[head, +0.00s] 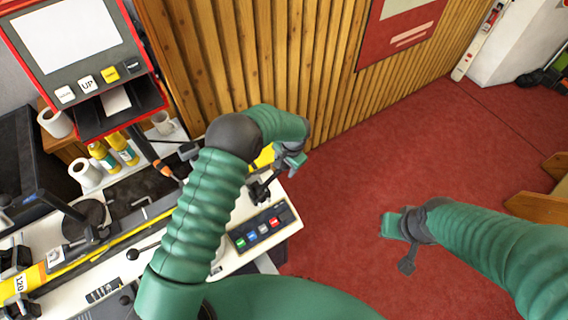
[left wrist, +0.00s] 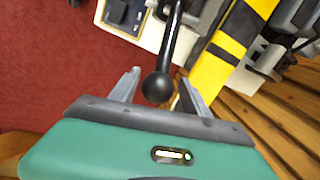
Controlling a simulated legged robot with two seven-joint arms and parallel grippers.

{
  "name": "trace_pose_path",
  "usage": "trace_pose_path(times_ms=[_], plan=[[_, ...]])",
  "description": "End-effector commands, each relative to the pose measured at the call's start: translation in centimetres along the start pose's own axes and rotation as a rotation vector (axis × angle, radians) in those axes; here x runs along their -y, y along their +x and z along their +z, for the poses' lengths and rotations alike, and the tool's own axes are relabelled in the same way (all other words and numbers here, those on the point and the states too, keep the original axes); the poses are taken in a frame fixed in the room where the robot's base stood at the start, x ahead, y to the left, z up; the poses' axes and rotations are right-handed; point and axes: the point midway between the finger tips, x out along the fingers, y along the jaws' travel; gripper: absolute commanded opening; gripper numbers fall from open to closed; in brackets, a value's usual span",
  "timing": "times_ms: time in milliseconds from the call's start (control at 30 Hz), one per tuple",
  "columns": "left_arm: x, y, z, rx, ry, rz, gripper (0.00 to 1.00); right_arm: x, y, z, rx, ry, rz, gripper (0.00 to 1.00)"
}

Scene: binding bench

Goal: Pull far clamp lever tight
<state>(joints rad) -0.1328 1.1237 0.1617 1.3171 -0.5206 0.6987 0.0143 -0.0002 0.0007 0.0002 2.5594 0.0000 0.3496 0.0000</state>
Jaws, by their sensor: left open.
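The clamp lever is a black rod (left wrist: 175,35) with a round black knob (left wrist: 158,87), seen in the left wrist view. My left gripper (left wrist: 158,92) is open. The knob lies between its two grey fingers in that view, with a gap on each side. In the head view, my left gripper (head: 291,161) is over the bench's far right end, just above a black clamp part (head: 259,190). The knob is hard to make out there. My right gripper (head: 406,252) hangs over the red floor, away from the bench; its fingers are too unclear to judge.
A button panel (head: 263,227) is on the bench near the clamp. A yellow-and-black striped strip (left wrist: 222,55) runs beside the lever. Glue bottles (head: 122,149), white rolls (head: 85,172) and a red-framed screen (head: 75,40) are at left. A slatted wood wall (head: 270,60) stands behind.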

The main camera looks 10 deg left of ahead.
Motion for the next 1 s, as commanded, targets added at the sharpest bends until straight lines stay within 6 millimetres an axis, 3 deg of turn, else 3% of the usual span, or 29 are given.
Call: trace_pose_path(times_ms=[133, 400, 800, 1000], plan=[[0.1, 1.3, 0.1, -0.002, 0.001, 0.0, 0.55, 0.0, -0.5, -0.1, 0.0, 0.001, 0.0, 0.0], [0.3, 1.9, 0.1, -0.001, -0.001, 0.002, 0.55, 0.0, -0.4, -0.1, 0.0, 0.0, 0.0, 0.0], [0.2, 1.6, 0.1, -0.001, 0.0, -0.001, 0.03, 0.0, -0.4, -0.1, 0.0, 0.0, 0.0, 0.0], [0.2, 1.6, 0.0, -0.003, 0.0, 0.0, 0.0, 0.0, -0.4, -0.1, 0.0, 0.001, 0.0, 0.0]])
